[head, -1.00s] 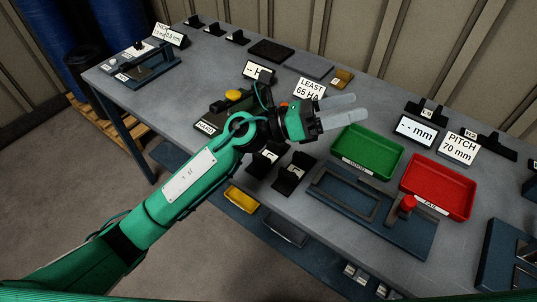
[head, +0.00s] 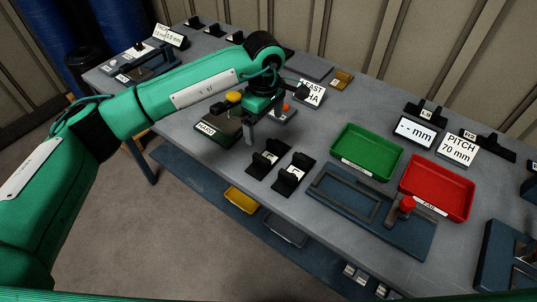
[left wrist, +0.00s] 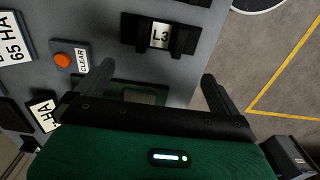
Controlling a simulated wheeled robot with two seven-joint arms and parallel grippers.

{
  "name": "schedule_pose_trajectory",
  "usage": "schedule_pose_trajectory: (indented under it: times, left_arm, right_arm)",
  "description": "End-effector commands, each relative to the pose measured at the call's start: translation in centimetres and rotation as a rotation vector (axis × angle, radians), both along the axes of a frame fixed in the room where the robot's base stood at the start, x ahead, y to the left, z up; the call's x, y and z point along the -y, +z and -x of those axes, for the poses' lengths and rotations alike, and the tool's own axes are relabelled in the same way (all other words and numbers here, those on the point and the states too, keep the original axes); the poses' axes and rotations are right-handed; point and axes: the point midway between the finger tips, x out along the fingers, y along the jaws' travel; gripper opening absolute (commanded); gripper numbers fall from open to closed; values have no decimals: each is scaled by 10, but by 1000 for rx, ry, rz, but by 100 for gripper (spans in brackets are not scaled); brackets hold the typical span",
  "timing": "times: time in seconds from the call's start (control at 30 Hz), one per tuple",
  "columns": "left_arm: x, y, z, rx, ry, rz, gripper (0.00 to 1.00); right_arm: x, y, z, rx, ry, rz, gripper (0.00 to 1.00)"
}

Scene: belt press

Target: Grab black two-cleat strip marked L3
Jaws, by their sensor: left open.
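The black two-cleat strip marked L3 (left wrist: 188,38) lies on the table in the left wrist view, with its white label between two raised cleats. It appears to be the left of two black strips in the head view (head: 262,166). My left gripper (head: 268,124) is open and empty, pointing down above the table, beyond and apart from that strip. In the left wrist view its two fingers (left wrist: 143,92) are spread wide, with the strip ahead of them. My right gripper is not in view.
A second black strip (head: 293,175) lies just right. A green tray (head: 368,152), red tray (head: 437,188) and blue fixture (head: 395,235) lie to the right. The table's front edge is near the strips.

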Motion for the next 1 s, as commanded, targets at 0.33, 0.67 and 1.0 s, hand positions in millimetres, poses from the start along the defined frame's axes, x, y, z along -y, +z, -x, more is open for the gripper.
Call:
schedule_pose_trajectory:
  times: [0.33,0.67,1.0]
  left_arm:
    - [1,-55,1,-3,0,4,100]
    - [6,-84,5,-6,1,4,100]
    - [7,-111,4,-1,0,4,100]
  right_arm:
    - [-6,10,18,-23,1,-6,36]
    - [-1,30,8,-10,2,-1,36]
    - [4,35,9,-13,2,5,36]
